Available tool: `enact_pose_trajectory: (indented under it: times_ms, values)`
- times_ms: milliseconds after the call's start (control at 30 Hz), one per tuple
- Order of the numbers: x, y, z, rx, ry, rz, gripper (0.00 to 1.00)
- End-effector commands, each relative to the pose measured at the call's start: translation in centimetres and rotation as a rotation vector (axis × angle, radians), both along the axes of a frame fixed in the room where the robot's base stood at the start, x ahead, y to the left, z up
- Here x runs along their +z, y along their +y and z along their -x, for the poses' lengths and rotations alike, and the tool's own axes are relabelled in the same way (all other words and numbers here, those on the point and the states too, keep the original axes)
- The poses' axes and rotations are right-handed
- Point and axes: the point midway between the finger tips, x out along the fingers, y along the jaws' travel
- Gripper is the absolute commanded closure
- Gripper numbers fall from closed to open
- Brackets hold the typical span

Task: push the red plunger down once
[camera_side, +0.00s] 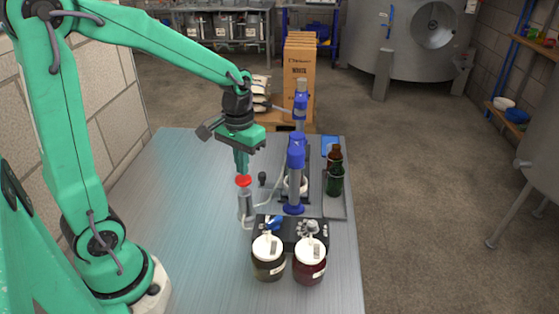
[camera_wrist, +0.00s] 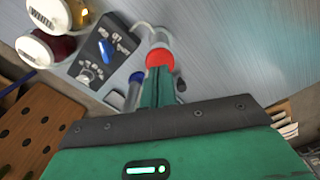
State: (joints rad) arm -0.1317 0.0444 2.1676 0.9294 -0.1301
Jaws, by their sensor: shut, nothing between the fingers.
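The red plunger (camera_side: 243,181) is a round red cap on top of an upright grey cylinder (camera_side: 245,207) on the bench. My gripper (camera_side: 242,171) points down with its green fingers closed together, right over the cap. In the side view the fingertips are at the cap's top; I cannot tell whether they touch it. In the wrist view the red plunger (camera_wrist: 159,58) shows just beyond the shut fingertips (camera_wrist: 160,70), which overlap part of it. Nothing is held between the fingers.
A black control box (camera_side: 290,232) with a blue knob and two white-lidded jars (camera_side: 268,258) (camera_side: 310,262) stand in front. A blue-and-grey column device (camera_side: 295,175) and dark bottles (camera_side: 335,178) are to the right. The bench's left part (camera_side: 185,210) is clear.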

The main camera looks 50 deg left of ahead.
Motion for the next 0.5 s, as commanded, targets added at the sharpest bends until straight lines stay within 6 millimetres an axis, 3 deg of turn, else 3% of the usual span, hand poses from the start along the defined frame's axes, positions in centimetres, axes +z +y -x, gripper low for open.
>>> enact_pose_trajectory:
  times_ms: [500]
  values:
    - [0.77,0.01,-0.03,0.0,0.0,0.0,1.0]
